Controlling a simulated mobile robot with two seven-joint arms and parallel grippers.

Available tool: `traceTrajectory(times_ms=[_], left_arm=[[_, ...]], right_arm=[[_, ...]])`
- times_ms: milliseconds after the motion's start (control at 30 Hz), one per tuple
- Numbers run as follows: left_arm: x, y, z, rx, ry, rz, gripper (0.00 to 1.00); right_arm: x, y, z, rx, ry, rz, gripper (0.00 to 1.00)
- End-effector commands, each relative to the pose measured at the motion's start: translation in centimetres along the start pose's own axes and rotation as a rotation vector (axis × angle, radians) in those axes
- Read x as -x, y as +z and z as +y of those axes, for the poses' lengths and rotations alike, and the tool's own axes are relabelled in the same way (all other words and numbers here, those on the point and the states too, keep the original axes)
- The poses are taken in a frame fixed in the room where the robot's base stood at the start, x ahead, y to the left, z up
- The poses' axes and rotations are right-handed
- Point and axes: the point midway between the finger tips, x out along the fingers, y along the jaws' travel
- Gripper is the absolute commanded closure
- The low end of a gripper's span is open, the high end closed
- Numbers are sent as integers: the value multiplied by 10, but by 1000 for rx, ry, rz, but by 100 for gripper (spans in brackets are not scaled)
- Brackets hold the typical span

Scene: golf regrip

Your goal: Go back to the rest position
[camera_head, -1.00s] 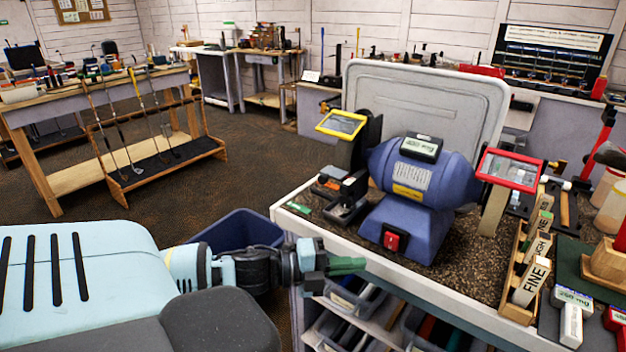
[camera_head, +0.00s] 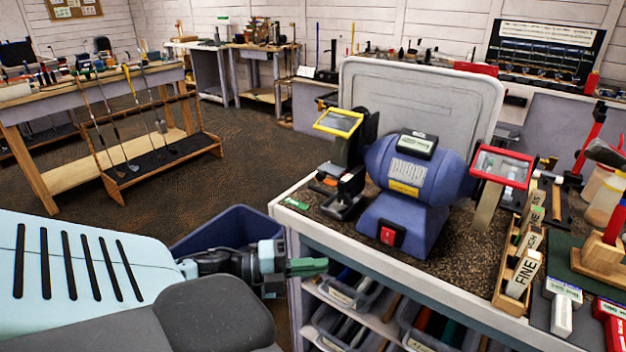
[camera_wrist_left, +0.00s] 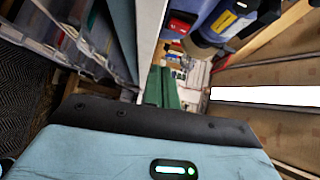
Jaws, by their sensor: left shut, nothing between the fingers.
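My left gripper (camera_head: 308,267) is shut and empty, its green fingers together. In the left wrist view the green fingers (camera_wrist_left: 163,88) show beside the pale bench edge. My left arm comes in from the left in the head view. My right gripper is in neither view.
A blue bench grinder (camera_head: 412,190) stands on the workbench. A dark blue bin (camera_head: 215,232) is on the floor behind my left arm. Bins (camera_head: 345,292) sit on the shelves below. A club rack (camera_head: 160,160) stands at the left, with open carpet around it.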

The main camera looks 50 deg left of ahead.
Motion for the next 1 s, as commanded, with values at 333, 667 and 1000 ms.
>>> traceTrajectory(times_ms=[333,667,1000], left_arm=[[0,0,0,0,0,0,100],[20,-4,47,247,38,-155,100],[72,-105,194,1056,171,-596,100]], right_arm=[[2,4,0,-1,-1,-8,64],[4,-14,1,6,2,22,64],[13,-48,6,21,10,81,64]])
